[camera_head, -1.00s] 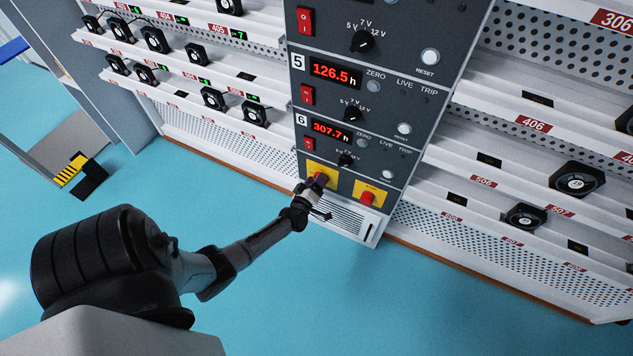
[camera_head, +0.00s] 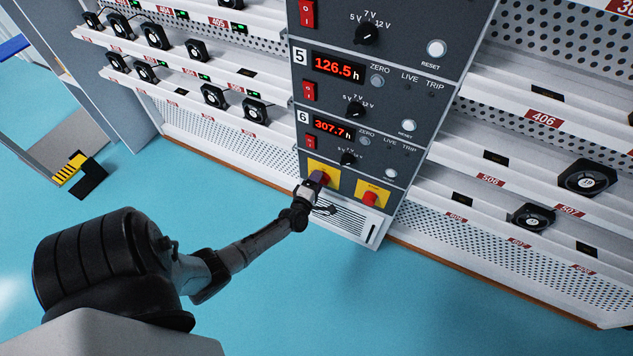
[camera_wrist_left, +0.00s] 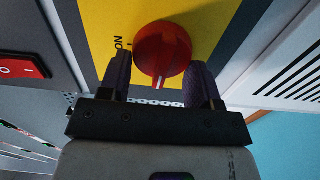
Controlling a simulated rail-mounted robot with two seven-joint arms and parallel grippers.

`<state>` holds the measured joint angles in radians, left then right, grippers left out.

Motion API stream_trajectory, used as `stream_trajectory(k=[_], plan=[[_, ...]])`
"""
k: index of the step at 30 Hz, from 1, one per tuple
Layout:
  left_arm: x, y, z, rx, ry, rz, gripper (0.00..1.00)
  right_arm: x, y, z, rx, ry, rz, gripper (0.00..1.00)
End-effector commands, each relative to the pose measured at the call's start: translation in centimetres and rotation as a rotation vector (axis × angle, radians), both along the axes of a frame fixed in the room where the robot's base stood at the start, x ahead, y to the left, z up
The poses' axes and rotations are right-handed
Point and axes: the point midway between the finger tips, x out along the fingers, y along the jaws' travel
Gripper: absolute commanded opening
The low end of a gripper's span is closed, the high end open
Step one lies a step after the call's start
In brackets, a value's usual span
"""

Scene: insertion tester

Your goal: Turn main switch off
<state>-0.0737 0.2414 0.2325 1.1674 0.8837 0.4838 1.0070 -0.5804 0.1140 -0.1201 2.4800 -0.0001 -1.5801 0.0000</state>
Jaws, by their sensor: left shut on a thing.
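The main switch is a round red knob (camera_wrist_left: 162,50) on a yellow plate (camera_wrist_left: 100,18), with the word ON printed left of it in the left wrist view. In the head view its yellow plate (camera_head: 331,170) is at the bottom of the dark panel, and my gripper mostly hides the knob. My left gripper (camera_head: 318,180) is at the knob. In the left wrist view the two fingers of my left gripper (camera_wrist_left: 160,82) stand on either side of the knob's grip, shut on it. My right gripper is not in view.
A second red button (camera_head: 369,198) on a yellow plate sits just right of the switch. A vented white panel (camera_head: 350,219) lies below. Shelves with black fans (camera_head: 532,216) flank the panel on both sides. The blue floor in front is clear.

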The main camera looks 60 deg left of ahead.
Motion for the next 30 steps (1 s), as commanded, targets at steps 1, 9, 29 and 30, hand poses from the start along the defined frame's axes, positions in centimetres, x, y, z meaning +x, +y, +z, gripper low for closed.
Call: stream_trajectory(k=[1,9,29,30], plan=[[0.00,-0.01,-0.05,-0.007,-0.005,0.000,0.34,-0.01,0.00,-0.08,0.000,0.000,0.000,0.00],[0.00,0.00,-0.04,-0.024,-0.015,0.000,0.34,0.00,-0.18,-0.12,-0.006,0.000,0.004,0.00],[0.01,-0.01,-0.03,-0.021,-0.015,0.000,0.81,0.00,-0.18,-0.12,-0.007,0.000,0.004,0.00],[0.01,-0.01,-0.03,-0.021,-0.015,0.000,0.81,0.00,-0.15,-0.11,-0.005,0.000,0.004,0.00]])
